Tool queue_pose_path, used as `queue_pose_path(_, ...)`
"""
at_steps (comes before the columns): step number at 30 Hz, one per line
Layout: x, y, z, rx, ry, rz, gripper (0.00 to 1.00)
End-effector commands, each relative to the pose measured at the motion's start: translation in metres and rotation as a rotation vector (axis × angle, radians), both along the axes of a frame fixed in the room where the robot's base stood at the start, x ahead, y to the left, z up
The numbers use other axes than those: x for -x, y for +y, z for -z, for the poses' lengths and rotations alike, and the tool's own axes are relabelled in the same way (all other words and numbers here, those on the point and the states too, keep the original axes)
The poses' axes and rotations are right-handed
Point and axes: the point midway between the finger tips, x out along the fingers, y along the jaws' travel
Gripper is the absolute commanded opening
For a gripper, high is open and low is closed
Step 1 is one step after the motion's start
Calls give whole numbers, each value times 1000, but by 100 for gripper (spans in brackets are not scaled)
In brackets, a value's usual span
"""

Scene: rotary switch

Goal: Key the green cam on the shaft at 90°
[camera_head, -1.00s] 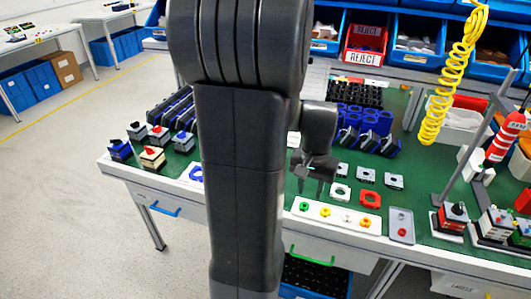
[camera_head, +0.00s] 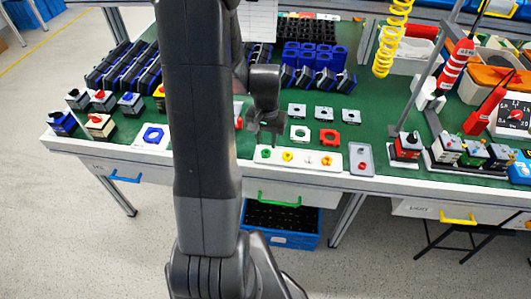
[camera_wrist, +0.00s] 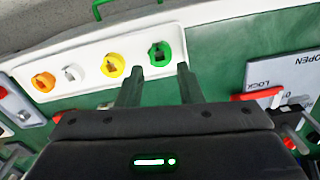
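The green cam (camera_head: 265,153) sits at the left end of a white tray (camera_head: 346,150) at the table's front edge. In the wrist view the green cam (camera_wrist: 160,53) lies just beyond my fingertips, ahead and between their lines. My gripper (camera_head: 264,140) hangs over that end of the tray. In the wrist view my gripper (camera_wrist: 157,82) is open, with nothing between its fingers. Yellow (camera_wrist: 112,65), white (camera_wrist: 72,73) and orange (camera_wrist: 43,82) cams share the tray. I cannot make out the shaft; my arm hides part of the table.
A grey plate marked OPEN and LOCK (camera_wrist: 285,72), with a red bar, lies beside the tray in the wrist view. White (camera_head: 300,133) and red (camera_head: 329,137) square parts stand behind the tray. A grey tray (camera_head: 361,160) is to its right. Switch assemblies stand farther right (camera_head: 407,146).

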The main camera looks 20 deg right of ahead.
Motion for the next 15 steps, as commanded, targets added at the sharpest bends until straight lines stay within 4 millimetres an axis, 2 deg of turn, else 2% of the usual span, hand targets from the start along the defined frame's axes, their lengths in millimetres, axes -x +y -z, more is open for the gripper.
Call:
queue_pose_path(7, 1, 3, 33, -2, 4, -1, 33)
queue_pose_path(15, 1, 2, 43, -1, 1, 0, 33)
